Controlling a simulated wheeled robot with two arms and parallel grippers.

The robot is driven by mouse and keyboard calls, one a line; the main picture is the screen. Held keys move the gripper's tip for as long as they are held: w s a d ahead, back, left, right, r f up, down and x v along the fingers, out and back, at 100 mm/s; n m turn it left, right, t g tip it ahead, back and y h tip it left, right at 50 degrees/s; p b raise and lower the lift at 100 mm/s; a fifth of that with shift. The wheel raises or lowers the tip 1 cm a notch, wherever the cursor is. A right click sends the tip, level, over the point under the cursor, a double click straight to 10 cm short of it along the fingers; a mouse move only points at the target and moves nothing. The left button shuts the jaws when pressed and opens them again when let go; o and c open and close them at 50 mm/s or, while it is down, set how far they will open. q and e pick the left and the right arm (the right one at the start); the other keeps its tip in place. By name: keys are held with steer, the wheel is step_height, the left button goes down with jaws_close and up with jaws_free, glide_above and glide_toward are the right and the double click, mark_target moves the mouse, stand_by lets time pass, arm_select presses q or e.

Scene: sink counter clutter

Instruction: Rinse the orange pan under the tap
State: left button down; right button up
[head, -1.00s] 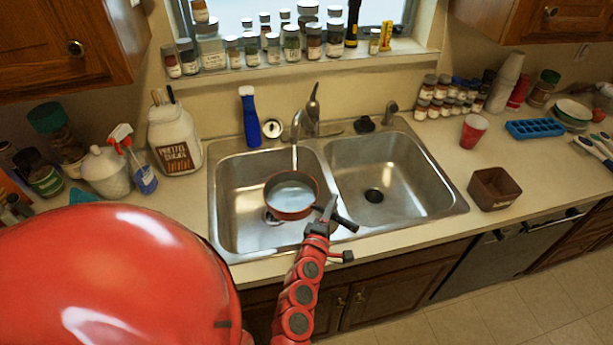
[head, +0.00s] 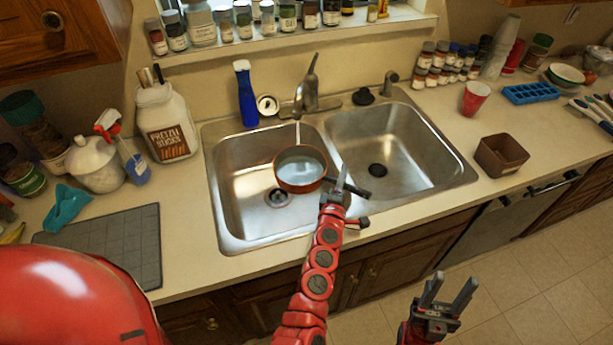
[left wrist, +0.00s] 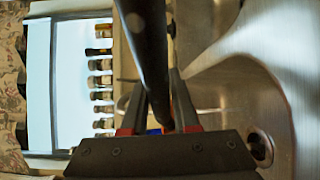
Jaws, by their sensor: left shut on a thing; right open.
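The orange pan (head: 300,186) is held over the left basin, near the divider and below the tap. Its inside looks pale, like water. A thin stream runs from the tap (head: 307,95) to the pan. My left gripper (head: 340,184) is shut on the pan's dark handle (head: 380,198). In the left wrist view the handle (left wrist: 150,50) passes between the fingers of my left gripper (left wrist: 158,98). My right gripper (head: 447,290) is open and empty in front of the counter, above the floor.
The right basin (head: 405,150) is empty. A blue bottle (head: 245,95) and a white jug (head: 168,120) stand behind and left of the sink. A grey mat (head: 110,240) lies left. A brown box (head: 500,155) and a red cup (head: 475,98) stand right.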

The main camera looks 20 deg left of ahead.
arm_select(q)
steer(key=shift+s+a+r+n+t+y+b, duration=0.8)
steer(key=shift+r+n, duration=1.4)
steer(key=shift+r, duration=1.2)
steer(key=shift+s+a+r+n+t+y+b, duration=0.45)
steer(key=shift+a+r+n+t, duration=0.6)
steer(key=shift+r+n, duration=1.75)
steer(key=s+a+r+n+y+b, duration=0.2)
steer(key=a+n+y, duration=0.1)
steer(key=a+n, duration=0.2)
steer(key=s+a+r+n+y+b, duration=0.2)
steer(key=s+a+n+y+b, duration=0.1)
steer(key=a+n, duration=0.3)
steer(key=shift+r, duration=0.35)
steer(key=shift+a, duration=0.15)
